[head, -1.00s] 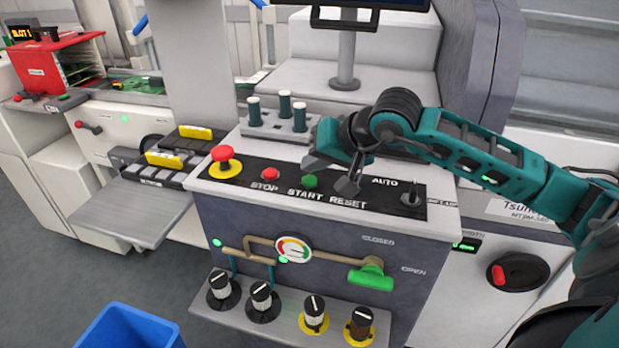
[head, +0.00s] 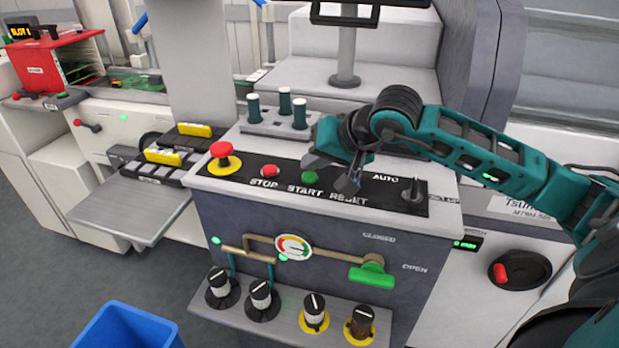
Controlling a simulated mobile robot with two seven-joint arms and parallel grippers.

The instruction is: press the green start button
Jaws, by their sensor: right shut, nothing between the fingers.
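The green start button (head: 310,177) sits on the black control strip above the word START, between the red stop button (head: 270,171) and the reset position. My right gripper (head: 328,170) reaches in from the right and is over the panel, close behind and to the right of the green button. Its fingers look shut and empty. I cannot tell whether a finger touches the button. The gripper and wrist hide the reset button. My left gripper is not in view.
A red mushroom emergency button (head: 221,151) stands left of the stop button. A toggle switch (head: 412,190) stands at the strip's right end. Several dark pegs (head: 285,103) stand behind the strip. A green-handled valve (head: 372,277) and knobs are on the front. A blue bin (head: 130,328) is at lower left.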

